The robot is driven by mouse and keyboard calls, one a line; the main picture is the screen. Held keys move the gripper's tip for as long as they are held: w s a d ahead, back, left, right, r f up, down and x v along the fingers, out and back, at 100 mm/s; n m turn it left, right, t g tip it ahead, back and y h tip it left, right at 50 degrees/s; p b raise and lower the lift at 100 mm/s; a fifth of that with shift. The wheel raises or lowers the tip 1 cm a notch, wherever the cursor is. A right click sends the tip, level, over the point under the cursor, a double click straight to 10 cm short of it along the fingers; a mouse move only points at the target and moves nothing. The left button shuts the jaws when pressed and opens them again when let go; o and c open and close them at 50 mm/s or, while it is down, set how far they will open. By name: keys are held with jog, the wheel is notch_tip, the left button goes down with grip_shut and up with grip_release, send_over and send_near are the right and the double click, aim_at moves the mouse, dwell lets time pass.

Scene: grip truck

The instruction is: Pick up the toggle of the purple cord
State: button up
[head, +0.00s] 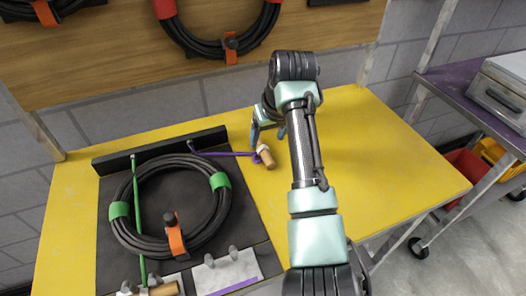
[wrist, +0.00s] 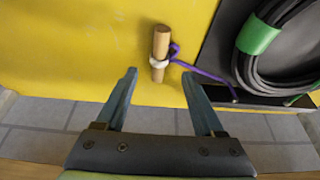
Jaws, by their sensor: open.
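The toggle of the purple cord is a short wooden peg (head: 267,158) with a white knot around it, lying on the yellow tabletop (head: 390,150). The purple cord (head: 222,154) runs left from it to a black bar. In the wrist view the toggle (wrist: 160,42) lies between and beyond my fingertips, with the purple cord (wrist: 205,74) leading off to the right. My gripper (head: 267,136) is open and empty, its fingers apart; it also shows in the wrist view (wrist: 159,74). I cannot tell its height above the table.
A black cable coil (head: 140,243) with green bands lies on a dark mat, left of the toggle. A green cord (head: 137,205) crosses it to another wooden peg (head: 163,289) at the front. The tabletop right of my arm is clear. More coils hang on the wooden board behind.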

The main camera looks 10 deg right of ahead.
aim_at(263, 147)
jog(key=shift+w+b+x, duration=0.15)
jog(key=shift+x, duration=1.45)
jog(key=shift+w+b+x, duration=0.1)
jog(key=shift+b+x, duration=0.05)
jog(key=shift+x, duration=1.45)
jog(key=shift+r, duration=0.1)
grip_shut()
